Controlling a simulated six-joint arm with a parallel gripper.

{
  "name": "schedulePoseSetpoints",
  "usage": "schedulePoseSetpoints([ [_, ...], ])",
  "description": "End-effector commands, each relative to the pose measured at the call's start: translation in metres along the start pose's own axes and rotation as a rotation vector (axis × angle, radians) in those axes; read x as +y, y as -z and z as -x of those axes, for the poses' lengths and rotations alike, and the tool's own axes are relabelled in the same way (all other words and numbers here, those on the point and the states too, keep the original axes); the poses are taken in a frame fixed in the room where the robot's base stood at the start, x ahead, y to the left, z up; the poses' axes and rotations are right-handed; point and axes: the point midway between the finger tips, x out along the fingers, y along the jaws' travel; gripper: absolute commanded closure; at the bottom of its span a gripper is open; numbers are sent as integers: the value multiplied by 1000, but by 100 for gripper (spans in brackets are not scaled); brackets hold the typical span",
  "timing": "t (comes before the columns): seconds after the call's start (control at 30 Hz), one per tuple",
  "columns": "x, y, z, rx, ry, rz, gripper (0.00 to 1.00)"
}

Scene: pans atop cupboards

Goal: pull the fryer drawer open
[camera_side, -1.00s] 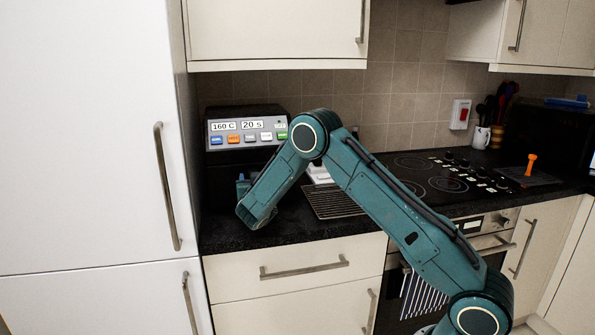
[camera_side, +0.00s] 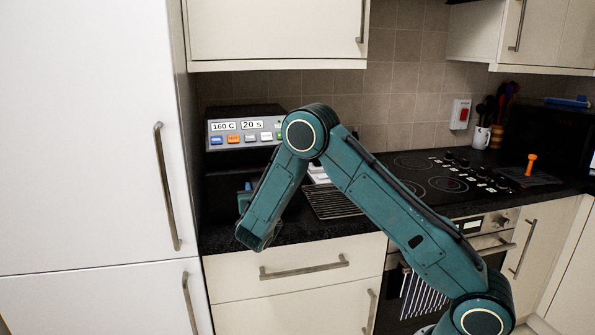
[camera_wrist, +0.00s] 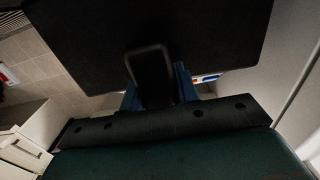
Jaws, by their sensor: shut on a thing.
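The fryer (camera_side: 222,165) is a dark box at the back left of the counter, with a grey panel reading 160 C and 20 s. In the wrist view its black front (camera_wrist: 215,35) fills the upper middle. A black loop handle (camera_wrist: 150,68) stands out from it. My gripper (camera_wrist: 158,88) has its blue fingers on either side of the handle and is shut on it. In the side view, the blue gripper (camera_side: 245,190) is mostly hidden behind my forearm. Any gap at the drawer is hidden, so I cannot tell how far it is out.
A white fridge (camera_side: 90,140) stands close on the left. A wire rack (camera_side: 333,203) lies on the counter right of my forearm, and the hob (camera_side: 430,178) is beyond it. A wall cupboard (camera_side: 275,30) hangs above. The cream drawer (camera_side: 300,255) is below.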

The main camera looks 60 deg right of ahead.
Motion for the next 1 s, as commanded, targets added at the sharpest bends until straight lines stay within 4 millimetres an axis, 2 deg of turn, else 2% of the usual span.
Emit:
schedulePoseSetpoints([
  [0.2, -2, -3, 38, -9, 4, 3, 100],
  [0.33, -1, -2, 54, -6, 3, 2, 100],
  [0.47, 0, -2, 60, -4, 3, 0, 100],
  [0.73, 0, -1, 60, -3, 2, 0, 100],
  [0.77, 0, -1, 60, -3, 3, 0, 65],
  [0.8, 0, -1, 60, -3, 2, 0, 57],
  [0.87, 0, -1, 60, -2, 2, 0, 47],
  [1.0, 0, 0, 60, -1, 2, 0, 47],
])
